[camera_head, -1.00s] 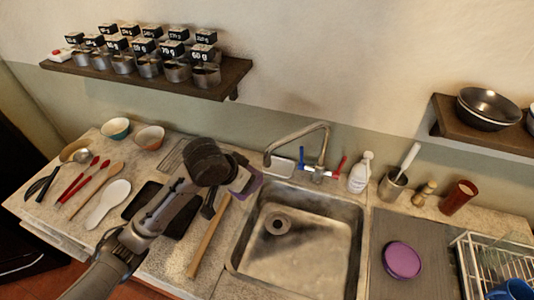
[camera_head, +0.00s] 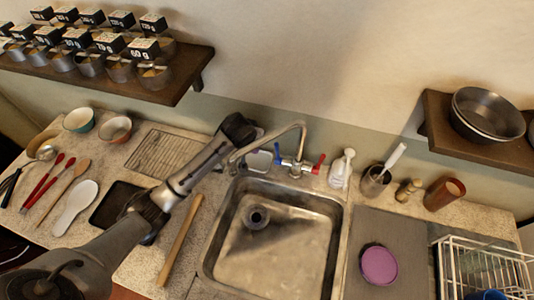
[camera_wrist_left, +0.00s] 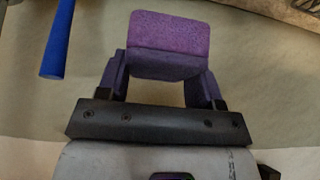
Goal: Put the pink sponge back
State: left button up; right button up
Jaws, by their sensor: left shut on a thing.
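The pink sponge (camera_wrist_left: 170,38) shows purple-pink in the left wrist view, between the two fingers of my left gripper (camera_wrist_left: 163,82), which is shut on it. In the head view my left gripper (camera_head: 246,130) is behind the sink, at the left of the faucet, above a small pale dish (camera_head: 258,160). I cannot tell whether the sponge touches anything. My right gripper is not in view.
The faucet (camera_head: 298,140) stands close to the right of my left gripper; its blue handle (camera_wrist_left: 58,40) shows in the left wrist view. The empty sink (camera_head: 270,245) lies in front. A white bottle (camera_head: 341,170) stands right of the faucet. A round purple disc (camera_head: 379,265) lies on the drainboard.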

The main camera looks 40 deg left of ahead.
aim_at(255, 161)
pick_arm(q)
notch_tip(255, 161, down, 10)
jog(key=shift+w+f+b, duration=0.15)
jog(key=shift+f+b, duration=0.1)
jog(key=shift+b, duration=0.3)
jog(key=shift+f, duration=0.2)
jog(key=o, duration=0.8)
jog(key=shift+o, duration=0.2)
jog(key=shift+r, duration=0.1)
jog(key=shift+r, duration=0.2)
jog(key=shift+p+v, duration=0.5)
jog(key=shift+v, duration=2.2)
